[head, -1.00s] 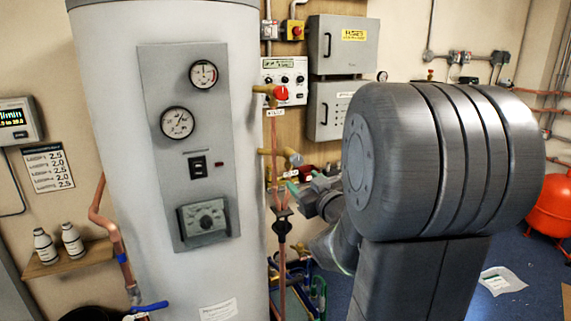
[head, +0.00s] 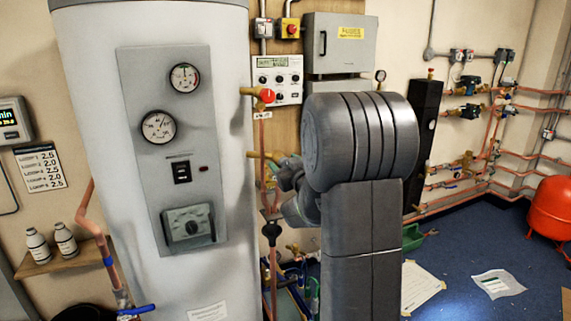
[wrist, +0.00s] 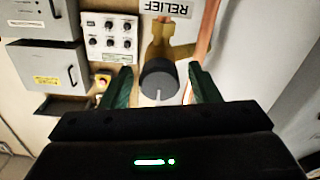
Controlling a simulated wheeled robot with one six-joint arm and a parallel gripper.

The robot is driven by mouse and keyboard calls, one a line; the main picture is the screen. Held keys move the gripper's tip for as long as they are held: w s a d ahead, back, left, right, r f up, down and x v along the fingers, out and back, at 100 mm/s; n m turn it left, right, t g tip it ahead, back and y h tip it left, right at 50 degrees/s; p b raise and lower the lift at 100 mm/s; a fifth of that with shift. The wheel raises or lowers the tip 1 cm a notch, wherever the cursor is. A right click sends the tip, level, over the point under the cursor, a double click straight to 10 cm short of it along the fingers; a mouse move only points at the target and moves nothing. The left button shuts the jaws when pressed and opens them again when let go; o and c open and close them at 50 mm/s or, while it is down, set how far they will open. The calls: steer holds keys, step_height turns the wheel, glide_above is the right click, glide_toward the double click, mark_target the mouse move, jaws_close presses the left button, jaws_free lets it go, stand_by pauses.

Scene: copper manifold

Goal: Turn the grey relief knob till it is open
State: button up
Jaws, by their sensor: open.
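The relief knob (wrist: 158,80) is a dark grey round knob on a brass valve body (wrist: 166,42) in the wrist view. A pale line on its face points toward the bottom of the picture. A white tag (wrist: 165,7) reading RELIEF upside down lies above it. My gripper (wrist: 159,72) is open, with one green finger on each side of the knob. A gap shows on both sides, so neither finger visibly touches it. In the head view my arm hides the knob and most of the gripper.
A grey tank (head: 90,230) with gauges stands left of my arm. A red-knobbed valve (head: 266,95) sits above the gripper area. Copper pipes (head: 262,140) run close by. A control panel (wrist: 107,38) and grey boxes (wrist: 45,65) show in the wrist view.

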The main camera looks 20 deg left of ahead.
steer(key=c, duration=1)
steer(key=shift+m, duration=0.3)
steer(key=m, duration=0.5)
steer(key=m+p, duration=0.1)
steer(key=m, duration=0.5)
steer(key=shift+w+d, duration=0.1)
steer(key=shift+m, duration=0.3)
steer(key=o, duration=1)
